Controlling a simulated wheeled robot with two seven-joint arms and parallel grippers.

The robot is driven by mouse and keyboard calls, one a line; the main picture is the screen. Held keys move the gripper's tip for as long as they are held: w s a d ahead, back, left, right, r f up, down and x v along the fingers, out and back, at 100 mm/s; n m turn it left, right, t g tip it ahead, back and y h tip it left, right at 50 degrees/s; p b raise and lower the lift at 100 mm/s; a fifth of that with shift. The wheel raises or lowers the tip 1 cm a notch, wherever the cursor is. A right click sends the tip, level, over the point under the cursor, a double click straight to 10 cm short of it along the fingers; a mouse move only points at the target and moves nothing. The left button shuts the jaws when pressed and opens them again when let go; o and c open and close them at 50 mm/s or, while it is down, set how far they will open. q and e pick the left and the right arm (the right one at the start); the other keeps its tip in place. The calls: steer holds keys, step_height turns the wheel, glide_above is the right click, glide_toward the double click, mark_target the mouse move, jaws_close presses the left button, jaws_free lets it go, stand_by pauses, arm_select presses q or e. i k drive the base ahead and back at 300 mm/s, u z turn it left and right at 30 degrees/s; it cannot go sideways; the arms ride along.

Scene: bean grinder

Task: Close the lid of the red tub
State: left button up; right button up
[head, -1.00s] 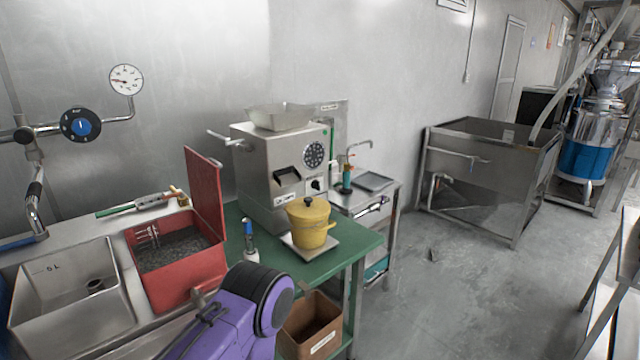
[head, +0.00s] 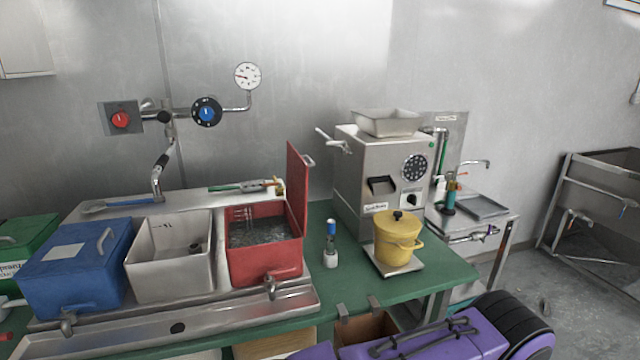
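The red tub (head: 262,262) stands on the steel drain unit in the middle left of the head view, with a small tap at its front. Its red lid (head: 298,188) stands open and upright along the tub's right side, with a handle near its top. Dark liquid or grains and a thin metal rack show inside the tub. A purple and black part of my own arm shows at the bottom right. Neither of my grippers is in view.
A white open tub (head: 172,268) and a closed blue tub (head: 75,272) stand left of the red tub. A blue-capped bottle (head: 331,244), a yellow pot (head: 397,240) and a steel grinder (head: 350,185) stand to its right on the green table (head: 440,272).

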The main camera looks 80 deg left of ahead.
mark_target(297, 169)
steer(key=i, duration=1.65)
steer(key=u, duration=3.65)
steer(key=i, duration=0.5)
steer(key=z, duration=0.05)
steer(key=k, duration=0.5)
steer(key=z, duration=0.4)
steer(key=i, duration=0.7)
steer(key=u, duration=0.05)
